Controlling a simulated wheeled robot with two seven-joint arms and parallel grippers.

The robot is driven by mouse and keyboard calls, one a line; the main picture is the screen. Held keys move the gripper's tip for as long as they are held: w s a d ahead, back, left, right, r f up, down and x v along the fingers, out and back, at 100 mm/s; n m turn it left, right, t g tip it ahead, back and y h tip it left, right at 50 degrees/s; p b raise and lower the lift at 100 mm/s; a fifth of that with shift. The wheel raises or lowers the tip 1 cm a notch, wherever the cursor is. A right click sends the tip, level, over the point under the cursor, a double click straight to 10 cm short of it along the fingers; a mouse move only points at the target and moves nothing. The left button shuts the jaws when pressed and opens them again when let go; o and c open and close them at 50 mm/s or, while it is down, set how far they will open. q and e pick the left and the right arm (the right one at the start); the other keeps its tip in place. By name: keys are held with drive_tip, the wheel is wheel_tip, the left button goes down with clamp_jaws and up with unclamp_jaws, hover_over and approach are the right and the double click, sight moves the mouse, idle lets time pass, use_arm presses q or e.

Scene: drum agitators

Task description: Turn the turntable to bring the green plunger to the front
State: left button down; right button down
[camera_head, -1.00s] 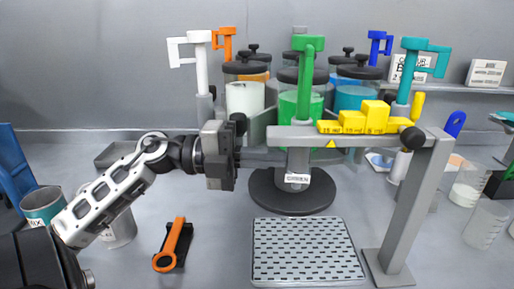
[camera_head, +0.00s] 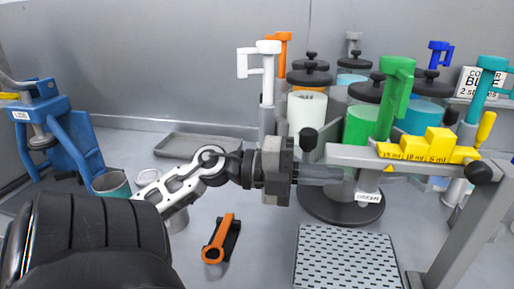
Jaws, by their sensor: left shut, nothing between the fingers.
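The green plunger (camera_head: 398,80) stands upright at the near right side of the drum cluster, over a jar of green liquid (camera_head: 360,123). The turntable's round black base (camera_head: 330,206) shows under the cluster, partly hidden by the grey frame. White (camera_head: 268,75), orange (camera_head: 284,45), blue (camera_head: 438,55) and teal (camera_head: 488,85) plungers stand around it. My left gripper (camera_head: 335,175) is shut and empty, pointing right at the front left of the cluster, under the grey frame's bar. Whether its tips touch anything is hidden. My right gripper is out of view.
A grey frame (camera_head: 350,155) with yellow steps (camera_head: 430,147) spans the front. A perforated plate (camera_head: 345,260) lies below it. An orange-handled tool (camera_head: 220,240), a grey tray (camera_head: 200,147) and a blue stand (camera_head: 65,130) are to the left.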

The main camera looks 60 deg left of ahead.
use_arm(q)
drive_tip(key=s+d+b+v, duration=0.1)
drive_tip(key=b+v, duration=0.1)
drive_tip(key=v, duration=0.9)
